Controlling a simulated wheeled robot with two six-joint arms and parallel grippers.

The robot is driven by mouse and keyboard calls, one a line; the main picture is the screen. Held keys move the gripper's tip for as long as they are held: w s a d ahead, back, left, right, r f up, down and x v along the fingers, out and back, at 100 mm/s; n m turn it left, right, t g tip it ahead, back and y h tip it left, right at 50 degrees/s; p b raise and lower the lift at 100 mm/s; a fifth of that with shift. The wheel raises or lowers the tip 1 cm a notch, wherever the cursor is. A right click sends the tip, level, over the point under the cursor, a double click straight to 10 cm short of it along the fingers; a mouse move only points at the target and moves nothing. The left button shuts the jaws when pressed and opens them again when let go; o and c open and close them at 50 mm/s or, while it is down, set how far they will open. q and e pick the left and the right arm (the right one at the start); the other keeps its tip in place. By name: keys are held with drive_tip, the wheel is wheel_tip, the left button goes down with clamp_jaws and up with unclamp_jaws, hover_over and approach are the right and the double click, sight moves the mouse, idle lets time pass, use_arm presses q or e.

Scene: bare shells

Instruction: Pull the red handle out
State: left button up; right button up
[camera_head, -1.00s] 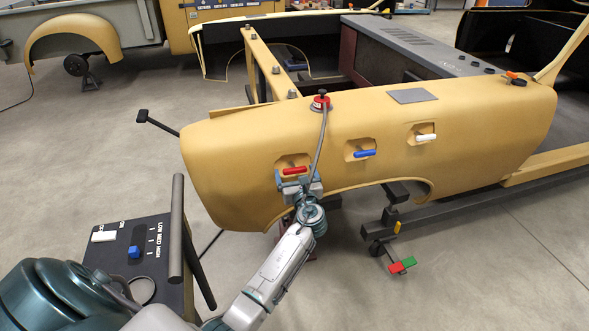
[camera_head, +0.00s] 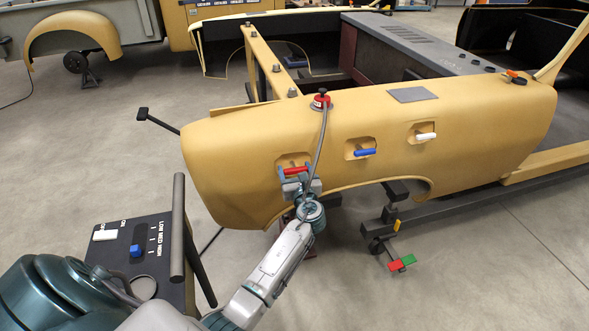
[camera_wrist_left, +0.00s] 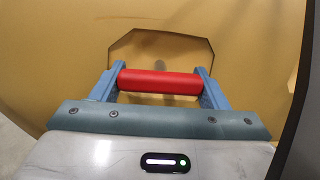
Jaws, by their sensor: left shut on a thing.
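The red handle (camera_head: 296,171) is a short horizontal bar at the left recess of the yellow body panel (camera_head: 240,150). My left gripper (camera_head: 297,173) is at the handle, its arm coming up from below. In the left wrist view the red handle (camera_wrist_left: 160,82) lies across between the two blue fingers of my left gripper (camera_wrist_left: 160,84), which are shut on its ends. The recess behind it (camera_wrist_left: 160,50) shows as a darker cut-out. How far the handle stands out from the panel is hard to tell. My right gripper is not in view.
A blue handle (camera_head: 364,153) and a white handle (camera_head: 426,136) sit in recesses farther right. A red knob device (camera_head: 320,101) on top has a grey cable hanging past my gripper. A control box (camera_head: 140,255) with a dark bar stands at left.

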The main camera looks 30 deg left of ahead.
use_arm(q)
drive_tip(key=shift+s+d+r, duration=0.15)
drive_tip(key=shift+s+d, duration=0.3)
drive_tip(key=shift+d, duration=0.05)
drive_tip(key=shift+s+d, duration=0.15)
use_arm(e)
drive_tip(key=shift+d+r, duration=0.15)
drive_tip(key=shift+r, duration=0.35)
use_arm(q)
drive_tip(key=o, duration=1.1)
drive_tip(key=shift+o, duration=1.4)
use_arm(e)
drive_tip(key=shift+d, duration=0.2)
